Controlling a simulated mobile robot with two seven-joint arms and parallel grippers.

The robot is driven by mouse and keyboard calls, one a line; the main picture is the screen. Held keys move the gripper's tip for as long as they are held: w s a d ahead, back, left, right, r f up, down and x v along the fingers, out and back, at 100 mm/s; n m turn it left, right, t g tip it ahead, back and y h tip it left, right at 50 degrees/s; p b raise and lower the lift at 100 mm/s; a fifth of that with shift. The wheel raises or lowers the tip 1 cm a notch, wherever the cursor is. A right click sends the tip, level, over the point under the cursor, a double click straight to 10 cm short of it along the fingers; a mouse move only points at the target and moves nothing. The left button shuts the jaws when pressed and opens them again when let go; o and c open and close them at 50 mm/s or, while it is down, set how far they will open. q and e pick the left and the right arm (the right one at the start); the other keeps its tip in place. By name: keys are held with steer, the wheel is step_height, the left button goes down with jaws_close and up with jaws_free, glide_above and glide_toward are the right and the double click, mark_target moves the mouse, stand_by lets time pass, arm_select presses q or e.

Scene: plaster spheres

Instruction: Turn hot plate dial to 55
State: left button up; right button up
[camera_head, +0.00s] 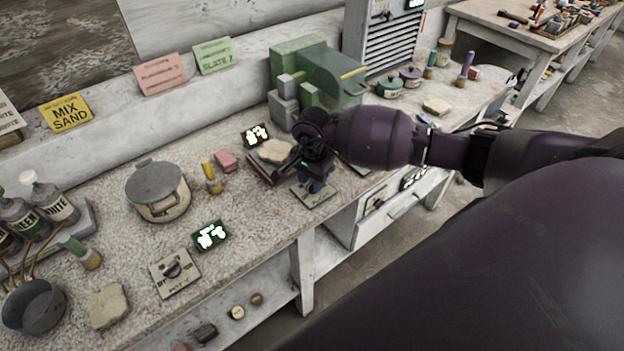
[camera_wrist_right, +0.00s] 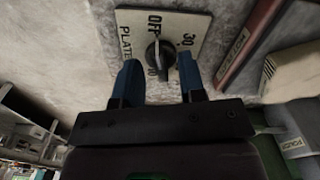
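The hot plate dial is a black knob (camera_wrist_right: 160,58) on a pale plate (camera_wrist_right: 135,24) marked OFF, 30 and PLATE in the right wrist view. A light line on the knob points toward OFF. My right gripper (camera_wrist_right: 160,80) has its two blue fingers apart, one on each side of the knob; I cannot tell if they touch it. In the head view my right gripper (camera_head: 314,184) hangs over the dial plate (camera_head: 312,201) and hides the knob. The dark red hot plate (camera_wrist_right: 242,48) lies beside the dial. My left gripper is out of view.
A second dial plate (camera_head: 175,274), a green display (camera_head: 210,235) and a lidded pot (camera_head: 158,192) stand to the left on the bench. A dark display (camera_head: 256,135) is behind the hot plate. Green and grey blocks (camera_head: 296,62) stand further back.

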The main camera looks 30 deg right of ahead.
steer(key=shift+f, duration=0.3)
steer(key=shift+c, duration=0.3)
jaws_close()
